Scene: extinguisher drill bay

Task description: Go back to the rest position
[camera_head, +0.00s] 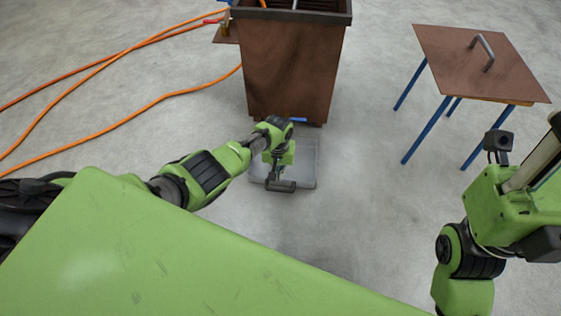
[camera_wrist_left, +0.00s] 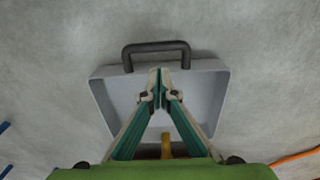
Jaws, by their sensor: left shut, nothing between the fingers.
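My left gripper (camera_head: 279,166) hangs over a shallow grey open case (camera_head: 306,160) on the floor. In the left wrist view the left gripper (camera_wrist_left: 160,78) has its fingertips together with nothing between them, in front of the grey case (camera_wrist_left: 212,92). A dark handle (camera_wrist_left: 154,48) stands at the case's edge, just beyond the fingertips in that view. I cannot tell whether they touch it. A small yellow-orange thing (camera_wrist_left: 166,146) shows partly between the finger bases. My right arm (camera_head: 500,210) is at the right edge; its gripper fingers are not visible.
A tall brown bin (camera_head: 293,72) stands behind the case. A brown-topped table (camera_head: 470,62) with blue legs and a grey handle on top stands at the back right. Orange hoses (camera_head: 110,130) lie on the floor at left. Floor between bin and table is clear.

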